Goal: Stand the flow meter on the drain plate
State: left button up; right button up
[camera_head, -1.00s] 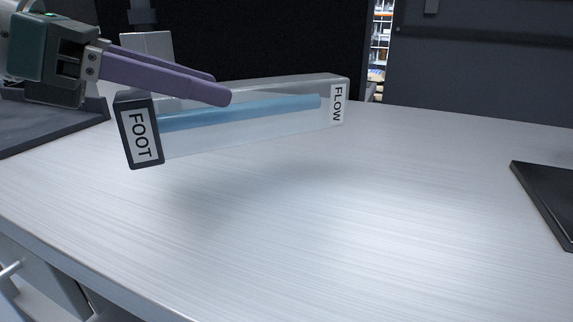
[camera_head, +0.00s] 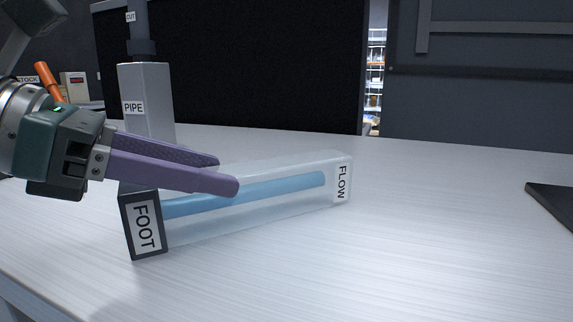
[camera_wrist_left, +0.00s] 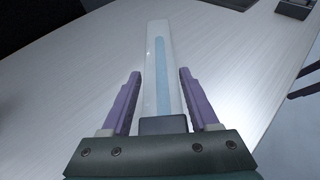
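The flow meter is a clear rectangular block (camera_head: 300,203) with a blue column inside. It has a dark end labelled FOOT at left and a FLOW label at right. A dark flat plate (camera_head: 555,210), possibly the drain plate, is cut off at the right edge. My right gripper is not in view.
A grey post labelled PIPE (camera_head: 146,85) stands behind the meter at left, close to my gripper. A black panel (camera_head: 250,70) rises behind the table. The white table (camera_head: 430,240) is clear between the meter and the dark plate.

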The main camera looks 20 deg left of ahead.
pick_arm(q)
jog(key=o, duration=0.3)
